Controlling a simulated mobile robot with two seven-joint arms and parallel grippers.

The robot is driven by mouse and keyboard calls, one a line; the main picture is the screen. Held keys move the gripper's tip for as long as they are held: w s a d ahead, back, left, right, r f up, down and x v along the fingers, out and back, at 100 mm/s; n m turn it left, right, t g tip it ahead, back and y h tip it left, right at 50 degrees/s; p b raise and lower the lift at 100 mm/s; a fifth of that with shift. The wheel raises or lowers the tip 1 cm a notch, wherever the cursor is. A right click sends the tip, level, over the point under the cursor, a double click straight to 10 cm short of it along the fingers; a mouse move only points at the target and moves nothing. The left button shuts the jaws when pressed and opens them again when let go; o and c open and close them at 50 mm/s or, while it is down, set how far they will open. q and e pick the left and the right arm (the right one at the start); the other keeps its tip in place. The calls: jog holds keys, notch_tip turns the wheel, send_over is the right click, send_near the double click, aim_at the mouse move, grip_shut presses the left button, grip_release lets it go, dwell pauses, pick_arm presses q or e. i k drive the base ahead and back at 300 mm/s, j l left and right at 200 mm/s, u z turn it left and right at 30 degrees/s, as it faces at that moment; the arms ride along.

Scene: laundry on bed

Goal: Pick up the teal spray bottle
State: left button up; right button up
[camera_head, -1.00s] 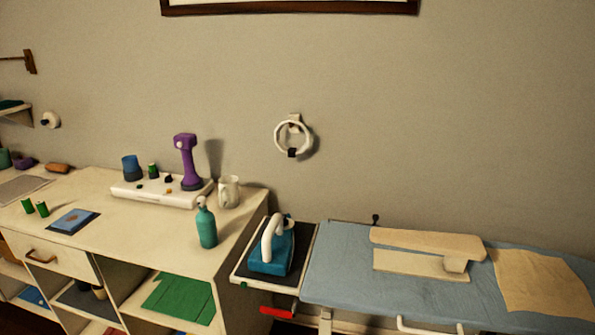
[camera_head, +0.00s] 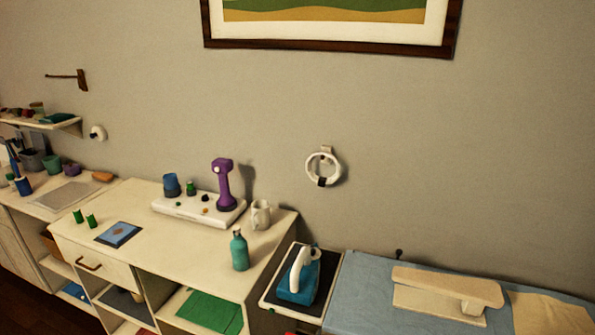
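The teal spray bottle (camera_head: 239,252) stands upright on the white cabinet top (camera_head: 150,235), near its right front edge. It has a small pale top. A white mug (camera_head: 261,214) stands just behind it to the right. Neither of my grippers shows in the head view.
A white tray (camera_head: 180,212) with a blue cup (camera_head: 172,185) and a purple device (camera_head: 223,185) sits behind the bottle. To the right, a blue iron (camera_head: 298,282) rests on a dark pad beside the ironing board (camera_head: 365,290). The cabinet top left of the bottle is mostly clear.

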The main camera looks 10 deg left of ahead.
aim_at(238, 245)
jog(key=i+j, duration=0.15)
jog(key=j, duration=0.3)
jog(key=i+j, duration=0.1)
jog(key=j, duration=0.3)
jog(key=i+j, duration=0.15)
jog(key=j, duration=0.3)
jog(key=i+j, duration=0.1)
jog(key=j, duration=0.35)
jog(key=i+j, duration=0.15)
jog(key=j, duration=0.25)
jog(key=i+j, duration=0.1)
jog(key=j, duration=0.35)
